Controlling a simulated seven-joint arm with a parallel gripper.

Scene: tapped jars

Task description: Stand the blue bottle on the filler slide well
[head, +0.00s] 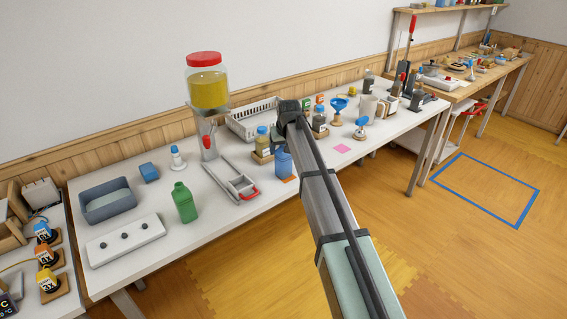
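The blue bottle (283,163) stands upright on the white table, by an orange patch, just below the end of my arm in the picture. My gripper (281,134) is at the dark end of the arm, above the bottle. Its fingers are small and partly hidden, so I cannot tell whether they are open or touch the bottle. The filler slide (222,177) is a grey track with a red handle, left of the bottle. Its well (241,186) is near the handle end and looks empty. The filler jar (208,85) with yellow contents and a red lid stands behind the slide.
A green bottle (184,202) stands left of the slide. A white basket (252,119) is at the back. The table between the slide and the blue bottle looks clear.

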